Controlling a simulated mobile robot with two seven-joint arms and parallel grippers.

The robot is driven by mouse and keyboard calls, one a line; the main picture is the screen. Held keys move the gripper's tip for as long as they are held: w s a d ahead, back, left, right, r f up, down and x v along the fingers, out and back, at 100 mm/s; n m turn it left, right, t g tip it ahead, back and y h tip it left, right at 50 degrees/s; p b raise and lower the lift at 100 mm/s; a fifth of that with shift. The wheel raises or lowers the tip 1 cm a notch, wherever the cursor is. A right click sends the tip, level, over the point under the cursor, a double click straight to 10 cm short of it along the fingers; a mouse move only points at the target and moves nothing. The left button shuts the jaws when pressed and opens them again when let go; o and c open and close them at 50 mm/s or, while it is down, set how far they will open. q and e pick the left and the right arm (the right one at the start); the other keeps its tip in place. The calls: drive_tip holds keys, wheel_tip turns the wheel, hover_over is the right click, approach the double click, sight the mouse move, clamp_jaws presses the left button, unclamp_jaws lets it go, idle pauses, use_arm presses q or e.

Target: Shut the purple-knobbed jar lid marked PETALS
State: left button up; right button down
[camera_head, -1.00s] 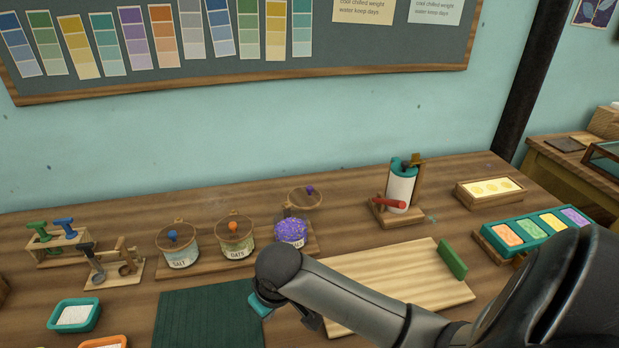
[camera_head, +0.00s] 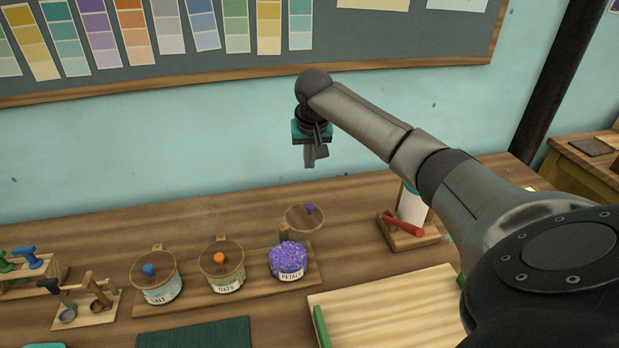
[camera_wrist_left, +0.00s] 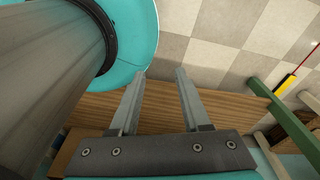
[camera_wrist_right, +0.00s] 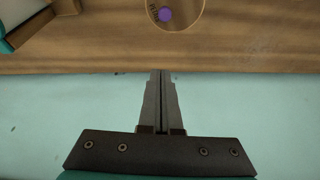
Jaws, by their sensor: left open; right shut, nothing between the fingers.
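The PETALS jar (camera_head: 288,262) stands at the right end of a wooden rack, full of purple petals. Its round wooden lid (camera_head: 303,217) with a purple knob (camera_head: 310,209) is tilted up and open behind the jar. The knob (camera_wrist_right: 165,14) and part of the lid also show at the top of the right wrist view. My right gripper (camera_head: 315,158) is raised above and behind the lid, in front of the wall, shut and empty, apart from the lid. My left gripper (camera_wrist_left: 159,75) is open and empty over the floor and a wooden edge, out of the head view.
The SALT jar (camera_head: 157,280) and OATS jar (camera_head: 222,265) stand left of PETALS with lids down. A dispenser with a red handle (camera_head: 403,226) is to the right. A pale board (camera_head: 385,305) lies in front. A scoop stand (camera_head: 85,305) is at left.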

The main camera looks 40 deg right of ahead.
drive_tip(key=b, duration=0.2)
hover_over(301, 215)
drive_tip(key=w+d, duration=0.2)
drive_tip(key=d, duration=0.2)
wheel_tip(301, 215, down, 10)
drive_tip(key=shift+s+d+r, duration=0.1)
drive_tip(key=shift+d+r, duration=0.05)
drive_tip(key=shift+r, duration=0.1)
drive_tip(key=shift+s+a+f, duration=0.15)
drive_tip(key=shift+s+a, duration=0.3)
drive_tip(key=shift+s, duration=0.25)
use_arm(q)
drive_tip(key=shift+s+a+f, duration=0.3)
drive_tip(key=shift+s+f, duration=0.15)
drive_tip(key=shift+s, duration=0.15)
drive_tip(key=shift+s+a+f, duration=0.3)
drive_tip(key=shift+s+f, duration=0.15)
drive_tip(key=shift+s, duration=0.1)
use_arm(e)
drive_tip(key=shift+s+a+f, duration=0.1)
drive_tip(key=shift+s+a, duration=0.1)
use_arm(q)
drive_tip(key=shift+s+a, duration=0.1)
drive_tip(key=shift+a, duration=0.05)
drive_tip(key=shift+p, duration=0.3)
